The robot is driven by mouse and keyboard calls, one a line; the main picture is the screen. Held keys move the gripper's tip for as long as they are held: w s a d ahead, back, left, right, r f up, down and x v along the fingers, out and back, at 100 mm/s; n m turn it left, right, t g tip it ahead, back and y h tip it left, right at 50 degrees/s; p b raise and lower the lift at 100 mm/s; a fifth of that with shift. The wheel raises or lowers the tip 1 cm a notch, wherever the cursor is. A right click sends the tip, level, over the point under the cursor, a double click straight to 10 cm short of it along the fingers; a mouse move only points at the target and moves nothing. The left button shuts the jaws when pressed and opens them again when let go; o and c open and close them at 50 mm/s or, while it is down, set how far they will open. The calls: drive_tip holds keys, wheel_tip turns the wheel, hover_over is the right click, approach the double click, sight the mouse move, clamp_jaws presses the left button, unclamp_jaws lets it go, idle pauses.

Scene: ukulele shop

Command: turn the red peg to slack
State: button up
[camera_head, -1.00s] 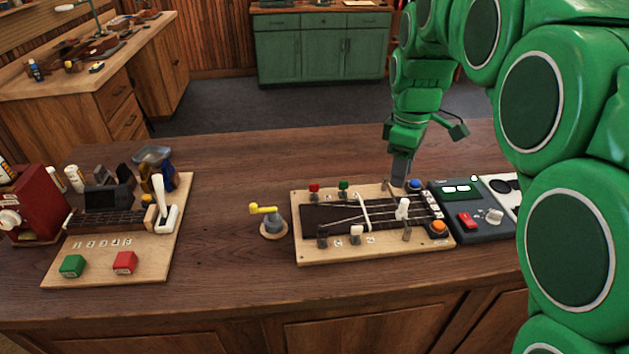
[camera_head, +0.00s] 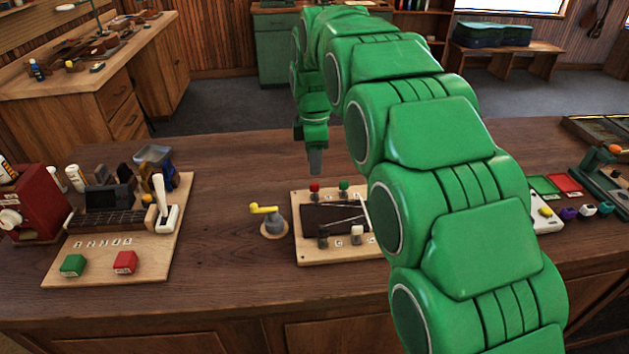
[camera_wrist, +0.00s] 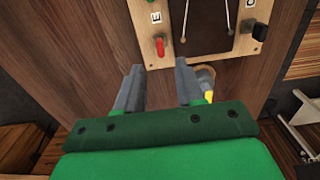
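The red peg (camera_head: 315,188) stands at the far left corner of a pale wooden board (camera_head: 306,258) with a dark strung panel. In the wrist view the red peg (camera_wrist: 160,46) is just beyond my fingertips, beside an "E" label, and appears roughly between their lines. My gripper (camera_head: 315,170) points down above the table behind the red peg in the head view. In the wrist view my gripper (camera_wrist: 159,64) is open, with two grey fingers apart and nothing between them. I see no contact with the peg.
A green peg (camera_head: 344,186) stands close right of the red one. A black peg (camera_head: 322,240) and a white peg (camera_head: 357,235) are at the board's near side. A yellow-handled grey fixture (camera_head: 273,222) stands just left. My arm hides the board's right part.

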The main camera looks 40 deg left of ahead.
sight(315, 184)
wheel_tip(315, 184, down, 7)
drive_tip(key=shift+r, duration=0.1)
idle(0.3)
clamp_jaws()
